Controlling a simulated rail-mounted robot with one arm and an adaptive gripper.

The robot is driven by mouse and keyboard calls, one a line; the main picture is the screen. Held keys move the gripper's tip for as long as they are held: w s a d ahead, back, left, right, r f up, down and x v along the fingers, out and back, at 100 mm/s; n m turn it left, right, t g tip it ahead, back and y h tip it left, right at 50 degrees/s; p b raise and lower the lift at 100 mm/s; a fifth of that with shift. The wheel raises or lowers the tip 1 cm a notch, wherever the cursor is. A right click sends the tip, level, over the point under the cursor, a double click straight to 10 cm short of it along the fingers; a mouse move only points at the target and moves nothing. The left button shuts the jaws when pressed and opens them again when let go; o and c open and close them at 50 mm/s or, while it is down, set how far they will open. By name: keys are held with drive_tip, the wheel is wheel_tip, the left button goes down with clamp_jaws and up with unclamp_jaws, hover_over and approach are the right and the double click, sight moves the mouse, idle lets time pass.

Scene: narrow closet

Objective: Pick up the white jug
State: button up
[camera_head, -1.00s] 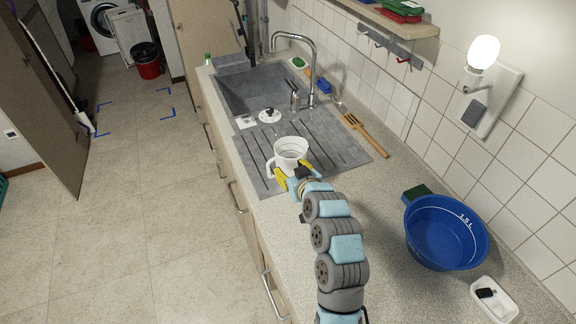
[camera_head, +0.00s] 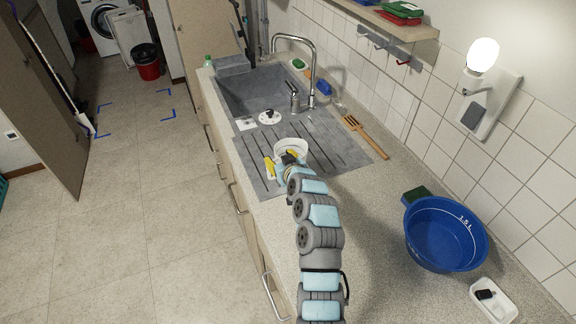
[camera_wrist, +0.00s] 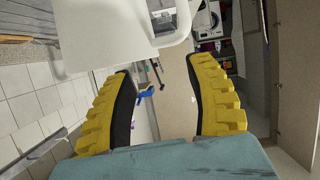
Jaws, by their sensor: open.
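The white jug (camera_head: 281,146) stands on the grey drainboard (camera_head: 255,150) beside the sink. In the head view my gripper (camera_head: 284,161) is at its near side and covers its lower part and handle. One yellow finger is left of the jug and the other is in front of it. In the wrist view the jug (camera_wrist: 105,35) fills the upper left, with what looks like its handle at the top middle. My gripper (camera_wrist: 160,72) is open there, its fingers apart with nothing gripped between them. The jug lies just past the fingertips; contact cannot be told.
The grey sink (camera_head: 245,90) and the tap (camera_head: 308,65) are behind the jug. A wooden spatula (camera_head: 365,137) lies right, near the tiled wall. A blue basin (camera_head: 445,235) and a white tray (camera_head: 494,300) stand nearer on the counter. The counter between basin and drainboard is mostly clear.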

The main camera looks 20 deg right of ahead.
drive_tip(key=shift+w+f, duration=0.35)
drive_tip(key=shift+x, duration=2.5)
drive_tip(key=shift+a, duration=0.1)
